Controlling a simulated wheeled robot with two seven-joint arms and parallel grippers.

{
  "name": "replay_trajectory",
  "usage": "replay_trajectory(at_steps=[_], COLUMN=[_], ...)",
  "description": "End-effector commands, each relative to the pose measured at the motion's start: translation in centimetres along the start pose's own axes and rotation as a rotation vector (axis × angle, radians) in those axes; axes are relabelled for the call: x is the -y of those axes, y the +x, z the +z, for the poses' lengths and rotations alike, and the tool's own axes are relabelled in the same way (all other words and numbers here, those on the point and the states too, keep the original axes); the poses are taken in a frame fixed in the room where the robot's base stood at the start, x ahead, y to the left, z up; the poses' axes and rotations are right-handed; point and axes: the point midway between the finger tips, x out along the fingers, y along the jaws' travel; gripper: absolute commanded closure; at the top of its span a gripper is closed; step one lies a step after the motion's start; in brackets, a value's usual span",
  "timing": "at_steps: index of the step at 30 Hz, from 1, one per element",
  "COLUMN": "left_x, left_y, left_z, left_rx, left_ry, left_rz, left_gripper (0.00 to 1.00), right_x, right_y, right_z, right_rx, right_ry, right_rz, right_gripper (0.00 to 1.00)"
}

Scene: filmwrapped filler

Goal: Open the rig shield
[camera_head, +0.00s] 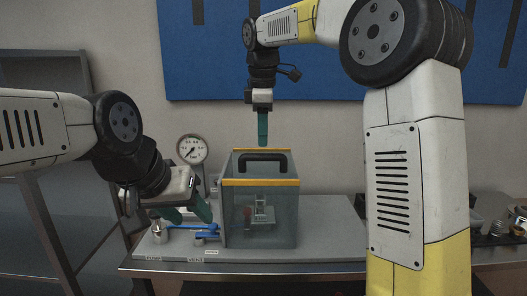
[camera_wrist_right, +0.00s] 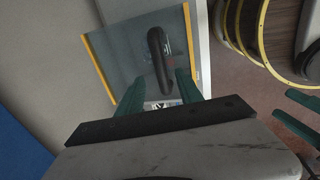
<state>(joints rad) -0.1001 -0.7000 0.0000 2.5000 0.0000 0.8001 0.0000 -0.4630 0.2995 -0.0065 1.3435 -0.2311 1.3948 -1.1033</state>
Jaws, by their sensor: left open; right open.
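The rig shield (camera_head: 261,212) is a see-through grey box with yellow edging, standing closed on the grey bench plate. Its black handle (camera_head: 263,157) is on the upper part; the handle also shows in the right wrist view (camera_wrist_right: 155,50). My right gripper (camera_head: 263,142) is above the shield, pointing down, apart from the handle. In the right wrist view its green fingers (camera_wrist_right: 159,88) are open and empty, with the handle ahead between them. My left gripper (camera_head: 188,215) is open, left of the shield, just above the blue levers.
Blue levers (camera_head: 197,228) and a pressure gauge (camera_head: 192,150) stand left of the shield. A small fixture (camera_head: 262,212) shows inside it. A blue wall panel (camera_head: 210,60) is behind, metal shelving (camera_head: 45,70) at left. The plate's right part is clear. Loose parts (camera_head: 499,228) lie far right.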

Motion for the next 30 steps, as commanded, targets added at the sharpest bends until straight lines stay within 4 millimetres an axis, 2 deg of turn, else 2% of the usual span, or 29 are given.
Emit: replay_trajectory(at_steps=[6,10,15,22,23,29,30], left_x=[0.0,0.0,0.0,0.0,0.0,0.0,0.0], left_y=[0.0,0.0,0.0,0.0,0.0,0.0,0.0], left_z=[0.0,0.0,0.0,0.0,0.0,0.0,0.0], left_rx=[0.0,0.0,0.0,0.0,0.0,0.0,0.0], left_ry=[0.0,0.0,0.0,0.0,0.0,0.0,0.0], left_rz=[0.0,0.0,0.0,0.0,0.0,0.0,0.0], left_gripper=[0.52,0.52,0.52,0.52,0.52,0.52,0.52], right_x=[0.1,0.1,0.0,0.0,0.0,0.0,0.0], right_y=[3.8,5.4,6.3,6.4,6.4,6.3,6.3], right_z=[0.1,0.1,0.1,0.1,0.1,0.1,0.1], right_rx=[0.002,0.001,0.0,-0.001,-0.001,-0.001,-0.001], right_ry=[0.003,0.003,0.004,0.005,0.005,0.005,0.005], right_rz=[-0.004,-0.002,0.0,0.0,0.0,0.0,0.0], right_gripper=[0.57,0.57,0.57,0.57,0.61,1.0,1.0])
